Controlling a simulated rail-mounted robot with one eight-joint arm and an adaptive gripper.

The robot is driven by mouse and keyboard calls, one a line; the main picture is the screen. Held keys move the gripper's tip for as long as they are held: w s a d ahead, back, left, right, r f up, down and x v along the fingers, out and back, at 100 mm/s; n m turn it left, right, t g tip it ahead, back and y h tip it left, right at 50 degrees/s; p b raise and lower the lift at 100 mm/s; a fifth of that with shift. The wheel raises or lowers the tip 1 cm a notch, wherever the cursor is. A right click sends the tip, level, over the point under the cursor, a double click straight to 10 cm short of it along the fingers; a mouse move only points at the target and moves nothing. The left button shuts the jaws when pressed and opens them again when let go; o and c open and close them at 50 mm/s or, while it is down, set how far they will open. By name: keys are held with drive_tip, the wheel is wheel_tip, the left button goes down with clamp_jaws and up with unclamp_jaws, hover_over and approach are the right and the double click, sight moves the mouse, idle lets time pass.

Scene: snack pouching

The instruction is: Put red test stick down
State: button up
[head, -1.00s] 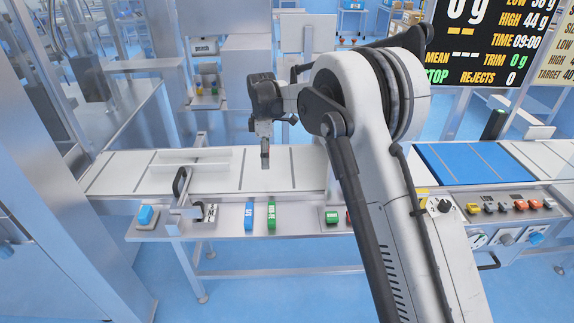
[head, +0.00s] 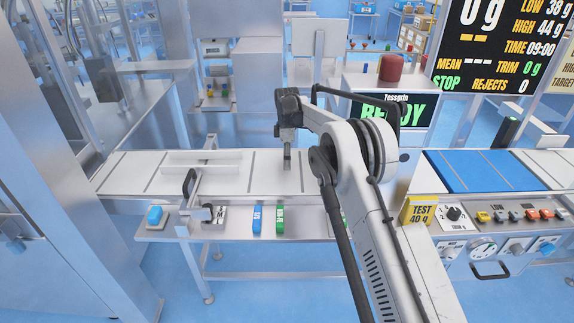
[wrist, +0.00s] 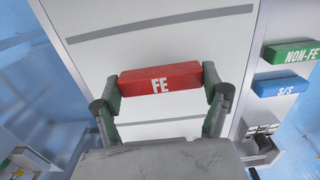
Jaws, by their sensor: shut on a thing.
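The red test stick, marked FE (wrist: 160,80), is held between the two fingers of my gripper (wrist: 162,92) in the wrist view. My gripper is shut on it, one finger at each end. White conveyor belt (wrist: 150,30) lies beyond the stick; I cannot tell whether the stick touches it. In the head view my gripper (head: 287,165) points down over the white belt (head: 225,183), right of the low guide rails. The stick cannot be made out in the head view.
The blue S/S stick (head: 257,219) and green NON-FE stick (head: 280,219) lie on the front ledge. A black handle (head: 189,183) and blue button (head: 155,215) are to the left. A yellow TEST 40 g block (head: 422,211) stands at right.

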drive_tip(key=shift+f, duration=1.8)
drive_tip(key=shift+f, duration=0.1)
drive_tip(key=o, duration=1.2)
drive_tip(key=shift+c, duration=0.2)
wheel_tip(320, 180, up, 12)
drive_tip(key=shift+r, duration=0.15)
